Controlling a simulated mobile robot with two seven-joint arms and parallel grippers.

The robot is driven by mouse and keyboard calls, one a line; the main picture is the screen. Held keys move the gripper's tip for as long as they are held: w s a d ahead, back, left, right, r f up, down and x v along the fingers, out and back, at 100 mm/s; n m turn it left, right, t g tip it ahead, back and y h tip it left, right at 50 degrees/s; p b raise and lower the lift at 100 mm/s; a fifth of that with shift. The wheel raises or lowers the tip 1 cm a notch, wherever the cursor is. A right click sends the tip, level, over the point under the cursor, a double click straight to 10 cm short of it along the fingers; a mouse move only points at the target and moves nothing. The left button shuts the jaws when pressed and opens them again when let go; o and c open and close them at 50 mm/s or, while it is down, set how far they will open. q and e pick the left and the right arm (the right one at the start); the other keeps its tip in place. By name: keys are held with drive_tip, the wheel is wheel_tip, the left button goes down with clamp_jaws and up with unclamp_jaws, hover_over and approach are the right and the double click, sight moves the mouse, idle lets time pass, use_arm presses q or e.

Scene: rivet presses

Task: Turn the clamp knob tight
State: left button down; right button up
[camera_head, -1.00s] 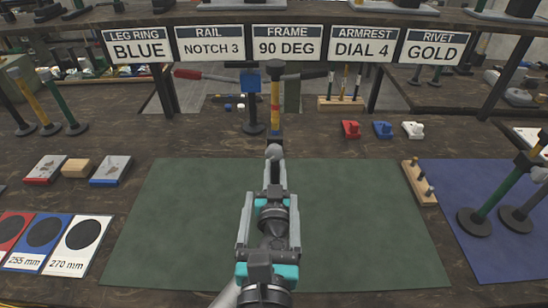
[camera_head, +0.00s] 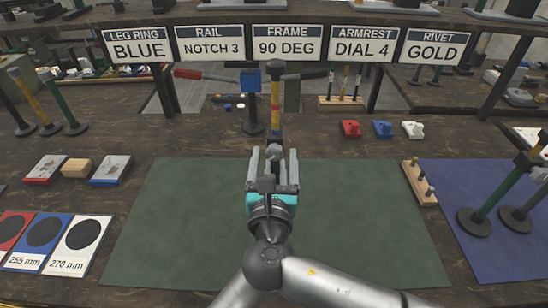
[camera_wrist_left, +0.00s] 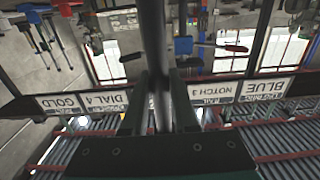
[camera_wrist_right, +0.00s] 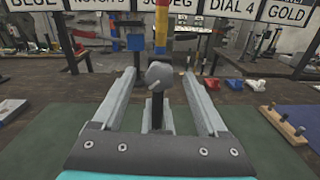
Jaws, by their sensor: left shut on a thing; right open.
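The grey round clamp knob (camera_head: 273,153) is at the middle of the bench, at the foot of a post (camera_head: 275,95) with yellow, red and blue bands. In the right wrist view the knob (camera_wrist_right: 159,74) is centred between the spread fingers, with a dark stem below it. My right gripper (camera_head: 273,166) is open around the knob, with a gap on both sides. What that bar belongs to is hidden.
A green mat (camera_head: 360,220) lies clear on both sides of my right arm. A wooden peg block (camera_head: 419,183) stands at its right edge. A blue-topped post (camera_head: 252,100) stands close left of the banded post. Setting signs (camera_head: 287,45) hang behind.

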clamp_jaws()
idle(0.6)
